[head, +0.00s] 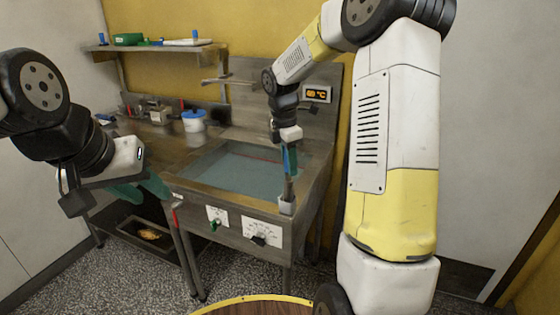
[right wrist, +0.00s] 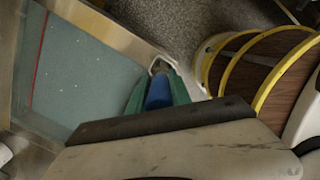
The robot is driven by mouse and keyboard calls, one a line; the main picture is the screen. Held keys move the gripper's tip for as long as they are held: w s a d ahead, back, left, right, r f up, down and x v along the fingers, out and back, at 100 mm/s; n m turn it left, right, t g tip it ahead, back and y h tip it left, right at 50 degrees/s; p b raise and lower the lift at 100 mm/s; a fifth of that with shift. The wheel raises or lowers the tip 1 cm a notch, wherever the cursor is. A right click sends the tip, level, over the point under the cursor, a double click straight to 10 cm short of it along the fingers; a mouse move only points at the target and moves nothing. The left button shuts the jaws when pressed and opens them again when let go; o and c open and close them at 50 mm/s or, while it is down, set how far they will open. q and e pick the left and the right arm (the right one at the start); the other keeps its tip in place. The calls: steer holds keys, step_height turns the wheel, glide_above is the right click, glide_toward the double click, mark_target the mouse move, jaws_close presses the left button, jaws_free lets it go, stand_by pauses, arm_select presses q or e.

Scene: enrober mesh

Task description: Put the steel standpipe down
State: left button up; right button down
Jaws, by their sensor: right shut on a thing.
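My right gripper (head: 290,162) is shut on the blue upper part of the steel standpipe (head: 288,188). The standpipe hangs roughly upright over the front right corner of the tank, its lower end at a small grey holder (head: 286,206) on the rim. I cannot tell whether it is inside the holder or just above it. In the right wrist view, the blue part of the standpipe (right wrist: 159,92) sits between my green fingers, with a light metal rim (right wrist: 161,64) just past them. My left gripper (head: 148,189) hangs left of the tank, its green fingers partly hidden.
The steel tank (head: 322,172) holds grey-blue liquid with a red line across it. A white tub with a blue lid (head: 193,121) stands on the counter behind left. A shelf (head: 150,47) is on the wall. A round wooden top (head: 255,306) with a yellow edge is in front.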

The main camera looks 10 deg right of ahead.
steer(key=shift+f, duration=0.2)
steer(key=c, duration=1.2)
jaws_free()
steer(key=shift+o, duration=0.2)
steer(key=r, duration=0.4)
steer(key=a+r, duration=0.1)
steer(key=r, duration=0.7)
steer(key=shift+s+a+r, duration=0.1)
steer(key=shift+s+a, duration=0.05)
steer(key=shift+a, duration=0.05)
steer(key=s+a+m+t+y, duration=0.1)
steer(key=s+m+t+y, duration=0.2)
steer(key=s+m, duration=1.6)
steer(key=s+t, duration=0.3)
steer(key=s, duration=0.2)
steer(key=shift+m+y, duration=0.3)
